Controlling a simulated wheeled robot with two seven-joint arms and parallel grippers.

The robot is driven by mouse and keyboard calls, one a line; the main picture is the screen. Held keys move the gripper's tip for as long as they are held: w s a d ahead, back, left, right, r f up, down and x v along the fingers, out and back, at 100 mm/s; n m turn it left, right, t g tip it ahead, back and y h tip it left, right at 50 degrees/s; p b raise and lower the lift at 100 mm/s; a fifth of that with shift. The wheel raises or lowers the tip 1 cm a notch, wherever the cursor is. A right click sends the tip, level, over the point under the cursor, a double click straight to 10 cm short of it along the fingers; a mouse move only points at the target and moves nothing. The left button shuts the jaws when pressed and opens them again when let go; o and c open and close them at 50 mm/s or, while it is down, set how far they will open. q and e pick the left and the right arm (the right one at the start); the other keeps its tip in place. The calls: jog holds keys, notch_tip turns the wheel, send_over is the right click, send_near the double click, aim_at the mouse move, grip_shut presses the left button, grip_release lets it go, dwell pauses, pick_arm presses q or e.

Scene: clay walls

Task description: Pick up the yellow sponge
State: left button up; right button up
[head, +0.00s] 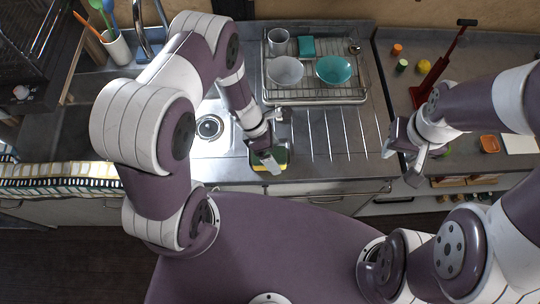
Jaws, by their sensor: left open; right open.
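The yellow sponge (258,168) lies at the front edge of the metal sink counter, with a dark green part showing beside the yellow. My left gripper (276,140) is open just above it, and one finger covers part of the sponge. I cannot tell whether that finger touches it. My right gripper (401,163) is open and empty, well to the right, near the counter's front edge.
A dish rack (316,97) behind holds a white bowl (285,71), a teal bowl (333,69) and a cup (278,41). A red upright tool (440,66) and small items stand at the right. The ribbed drainboard (338,134) is clear.

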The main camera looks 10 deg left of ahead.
pick_arm(q)
jog(key=shift+a+f, duration=0.1)
jog(key=shift+a, duration=0.05)
jog(key=shift+f, duration=0.1)
jog(key=c, duration=1.2)
